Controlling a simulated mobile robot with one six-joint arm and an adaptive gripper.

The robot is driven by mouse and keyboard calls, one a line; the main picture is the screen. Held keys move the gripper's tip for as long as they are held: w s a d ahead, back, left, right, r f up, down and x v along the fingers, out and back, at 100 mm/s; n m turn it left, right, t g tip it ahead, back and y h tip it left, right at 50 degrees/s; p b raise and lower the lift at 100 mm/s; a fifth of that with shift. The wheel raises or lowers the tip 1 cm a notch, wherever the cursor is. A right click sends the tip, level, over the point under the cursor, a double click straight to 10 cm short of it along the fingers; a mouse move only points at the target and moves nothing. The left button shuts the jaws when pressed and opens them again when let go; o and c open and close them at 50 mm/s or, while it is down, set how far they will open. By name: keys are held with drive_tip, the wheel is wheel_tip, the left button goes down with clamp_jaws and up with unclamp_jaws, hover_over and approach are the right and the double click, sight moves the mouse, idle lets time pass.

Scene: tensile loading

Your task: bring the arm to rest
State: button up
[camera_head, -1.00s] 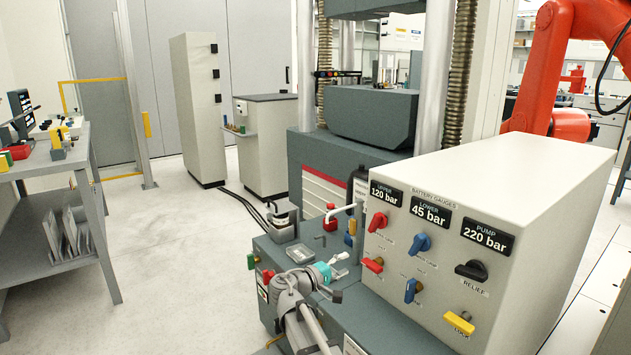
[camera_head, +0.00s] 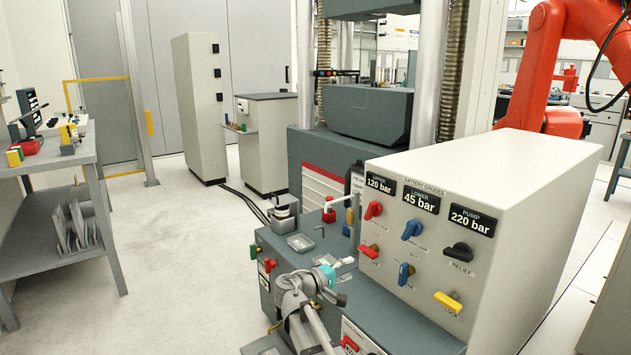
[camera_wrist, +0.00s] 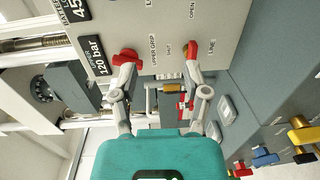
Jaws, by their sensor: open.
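My gripper (camera_head: 339,283) is low in the head view, left of the valve panel, with its teal body over the grey bench top. In the wrist view my gripper (camera_wrist: 163,80) is open, its two grey fingers spread apart with nothing held between them. The panel face lies beyond the fingers there. A red upper-grip handle (camera_wrist: 126,56) shows near the left fingertip and a red line handle (camera_wrist: 197,55) near the right one. I cannot tell whether the fingers touch either handle. My forearm runs down to the bottom edge of the head view.
The white valve panel box (camera_head: 480,180) stands close at right. The grey bench (camera_head: 375,310) carries small trays (camera_head: 300,242) and a red-topped fitting (camera_head: 328,212). The testing machine (camera_head: 365,115) is behind. A side table (camera_head: 50,262) stands at left; the floor between is clear.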

drive_tip(key=s+d+f+m+g+y+b, duration=0.25)
drive_tip(key=s+d+f+g, duration=0.2)
drive_tip(key=d+f, duration=0.35)
drive_tip(key=s+f+m+g+y+b, duration=0.45)
drive_tip(key=s+f+y, duration=0.75)
drive_tip(key=s+f, duration=0.55)
wheel_tip(320, 180, up, 39)
drive_tip(key=p, duration=3.8)
drive_tip(key=shift+s+d+g, duration=0.2)
drive_tip(key=shift+d+g, duration=0.05)
drive_tip(key=shift+g, duration=0.15)
